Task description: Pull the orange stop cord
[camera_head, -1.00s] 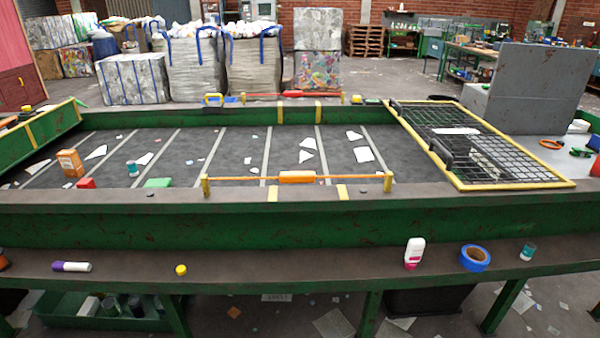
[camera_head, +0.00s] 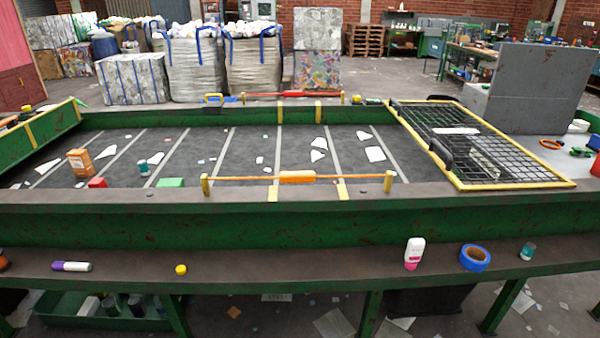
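The orange stop cord (camera_head: 345,177) is strung along the near edge of the belt between two yellow posts. A thicker orange handle (camera_head: 297,177) sits on it near the middle. The cord looks straight and taut. A similar red cord with a red-orange handle (camera_head: 292,94) runs along the belt's far edge. Neither of my grippers shows in the head view, so nothing is seen touching either cord.
The dark belt (camera_head: 235,160) carries an orange box (camera_head: 80,162), a red block (camera_head: 97,183), a green block (camera_head: 171,183) and scraps. A mesh guard (camera_head: 480,145) covers its right end. The near ledge holds a bottle (camera_head: 414,253), blue tape (camera_head: 475,258) and a marker (camera_head: 72,266).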

